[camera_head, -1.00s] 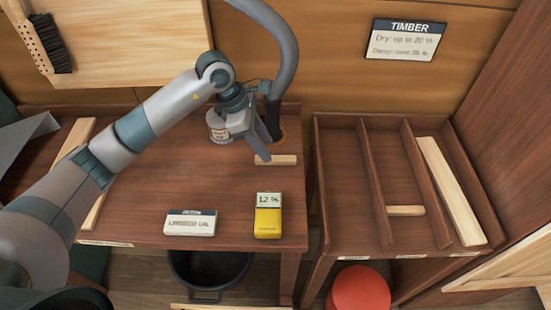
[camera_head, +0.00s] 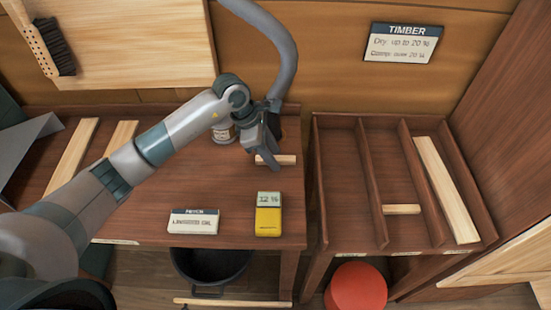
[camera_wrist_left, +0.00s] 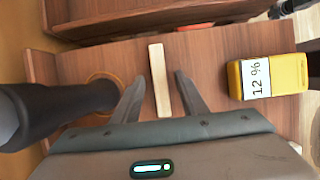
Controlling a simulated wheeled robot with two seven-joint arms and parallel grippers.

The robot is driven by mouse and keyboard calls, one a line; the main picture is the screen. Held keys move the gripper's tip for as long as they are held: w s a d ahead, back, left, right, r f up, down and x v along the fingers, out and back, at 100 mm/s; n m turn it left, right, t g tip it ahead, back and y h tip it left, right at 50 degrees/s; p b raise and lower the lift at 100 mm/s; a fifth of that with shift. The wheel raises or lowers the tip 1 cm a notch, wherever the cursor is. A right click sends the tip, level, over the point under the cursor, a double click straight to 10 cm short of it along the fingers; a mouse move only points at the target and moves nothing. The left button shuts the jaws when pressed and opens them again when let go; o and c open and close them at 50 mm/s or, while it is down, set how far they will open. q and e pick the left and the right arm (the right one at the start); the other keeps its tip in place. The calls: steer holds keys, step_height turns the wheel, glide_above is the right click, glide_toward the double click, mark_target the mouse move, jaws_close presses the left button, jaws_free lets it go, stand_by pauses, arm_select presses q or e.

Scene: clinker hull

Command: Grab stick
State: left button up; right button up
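A short pale wooden stick (camera_head: 284,160) lies on the brown bench near its right back edge. In the left wrist view the stick (camera_wrist_left: 159,78) lies between the two fingers, with a gap on each side. My left gripper (camera_head: 270,160) is over the stick in the head view and covers part of it. In the left wrist view the left gripper (camera_wrist_left: 157,85) is open, its fingers apart on either side of the stick. My right gripper does not show in either view.
A yellow moisture meter (camera_head: 268,222) reading 12 % and a linseed oil sign (camera_head: 194,222) stand in front. A grey hose comes down behind the gripper. A slotted rack (camera_head: 375,235) holds a long plank (camera_head: 447,190) and a short stick (camera_head: 401,209). A can (camera_head: 223,134) is behind the arm.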

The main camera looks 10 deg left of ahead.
mark_target(282, 158)
arm_select(q)
jaws_close()
steer(key=shift+r, duration=0.15)
steer(key=shift+r+b, duration=0.4)
steer(key=shift+r, duration=0.05)
step_height(282, 158, up, 2)
steer(key=shift+w+r+b, duration=0.1)
steer(key=shift+b, duration=0.5)
steer(key=shift+w+d+r+b, duration=0.1)
steer(key=shift+d+r+b, duration=0.25)
steer(key=shift+d+r, duration=0.25)
steer(key=shift+d+r+b, duration=0.35)
steer(key=shift+d, duration=0.3)
steer(key=w+d+r+b, duration=0.1)
steer(key=d+r+b, duration=0.2)
steer(key=d, duration=0.6)
steer(key=shift+w+r, duration=0.2)
steer(key=shift+r, duration=1.2)
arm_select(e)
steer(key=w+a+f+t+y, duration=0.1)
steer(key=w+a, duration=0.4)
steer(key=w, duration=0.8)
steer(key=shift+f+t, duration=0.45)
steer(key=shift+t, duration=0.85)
